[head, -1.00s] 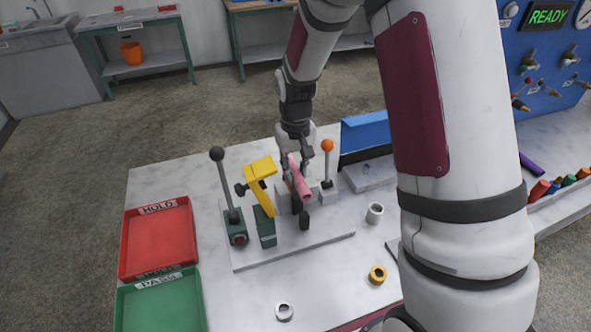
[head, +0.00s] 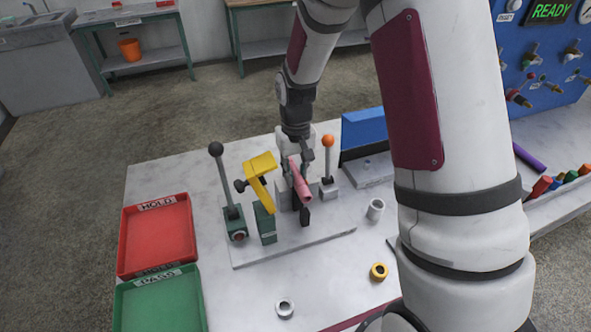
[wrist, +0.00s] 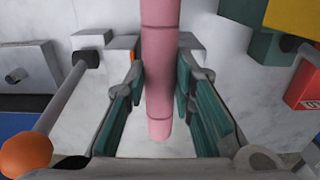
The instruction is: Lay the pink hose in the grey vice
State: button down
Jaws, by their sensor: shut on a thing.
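The pink hose (head: 301,184) slants through my gripper (head: 295,165) with its near end pointing toward the camera. In the wrist view the pink hose (wrist: 160,70) runs lengthwise between the teal finger pads of my gripper (wrist: 158,100), which is shut on it. The grey vice (head: 284,194) is right below the gripper, with a lever topped by an orange ball (head: 327,141) to its right. In the wrist view grey blocks (wrist: 92,40) show on both sides of the hose. I cannot tell whether the hose rests between the jaws or above them.
A green fixture (head: 265,224) with a yellow clamp arm (head: 260,168) and a black-knobbed lever (head: 216,150) stands close on the left. Red (head: 157,235) and green (head: 160,303) trays lie further left. Loose rings (head: 376,209) lie to the right and front.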

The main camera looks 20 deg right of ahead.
aim_at(296, 173)
jog(key=shift+f, duration=0.8)
jog(key=c, duration=1.3)
grip_release()
notch_tip(296, 173, up, 11)
jog(key=shift+f, duration=0.1)
jog(key=shift+r, duration=0.6)
